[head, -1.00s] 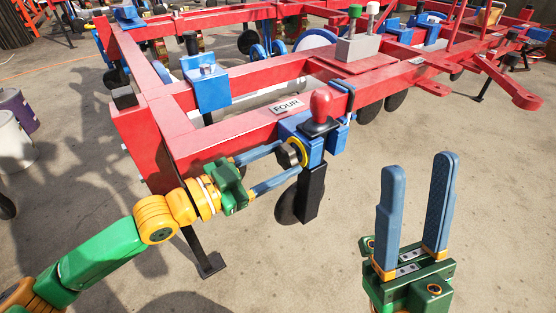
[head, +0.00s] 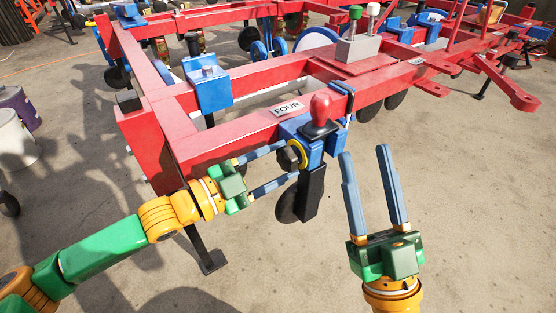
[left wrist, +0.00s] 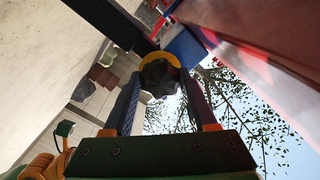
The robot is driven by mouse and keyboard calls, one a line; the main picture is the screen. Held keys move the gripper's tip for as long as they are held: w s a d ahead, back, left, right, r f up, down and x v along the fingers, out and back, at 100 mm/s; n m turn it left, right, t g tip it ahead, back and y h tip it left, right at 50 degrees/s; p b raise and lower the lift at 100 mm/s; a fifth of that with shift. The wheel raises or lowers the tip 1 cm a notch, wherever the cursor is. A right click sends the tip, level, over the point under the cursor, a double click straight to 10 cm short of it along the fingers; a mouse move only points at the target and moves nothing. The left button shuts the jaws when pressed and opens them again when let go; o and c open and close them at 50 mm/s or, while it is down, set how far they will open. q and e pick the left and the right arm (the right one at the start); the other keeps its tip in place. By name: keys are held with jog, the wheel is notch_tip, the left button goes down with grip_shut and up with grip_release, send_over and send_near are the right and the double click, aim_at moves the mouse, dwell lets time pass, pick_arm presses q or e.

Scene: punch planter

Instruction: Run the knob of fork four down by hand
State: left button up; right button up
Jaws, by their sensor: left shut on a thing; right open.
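The knob (head: 287,158) of fork four is dark and lobed, with a yellow ring behind it. It sits on the side of a blue clamp block, right of the "FOUR" label (head: 288,109). My left gripper (head: 290,164) is shut on the knob, one finger above and one below. In the left wrist view the dark knob (left wrist: 160,78) shows between the two fingertips, in front of the yellow ring. My right gripper (head: 364,150) is open and empty, fingers up, apart from the frame on the right.
A red handle (head: 320,108) stands on the clamp block. A black fork leg (head: 312,192) and a dark wheel (head: 287,204) hang just below the knob. The red beam (head: 228,142) runs close behind my left gripper. The floor in front is clear.

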pick_arm(q)
jog(key=shift+f, duration=0.1)
jog(key=o, duration=1.4)
jog(key=shift+c, duration=0.2)
jog(key=shift+s+a, duration=0.1)
jog(key=shift+a, duration=0.05)
jog(key=p+v, duration=0.1)
jog(key=v, duration=0.5)
jog(key=shift+s+a+p, duration=0.25)
jog(key=shift+a+p, duration=0.05)
jog(key=shift+p, duration=0.1)
pick_arm(e)
jog(key=w+f+g+h, duration=0.1)
jog(key=w+f+g, duration=0.1)
jog(key=f, duration=0.3)
jog(key=w+f+m+g+h, duration=0.1)
jog(key=w+f+g+h, duration=0.1)
jog(key=w+f+g, duration=0.1)
notch_tip(320, 180, down, 3)
jog(key=shift+d+r+g, duration=0.15)
jog(key=shift+d+g, duration=0.05)
jog(key=shift+g, duration=0.7)
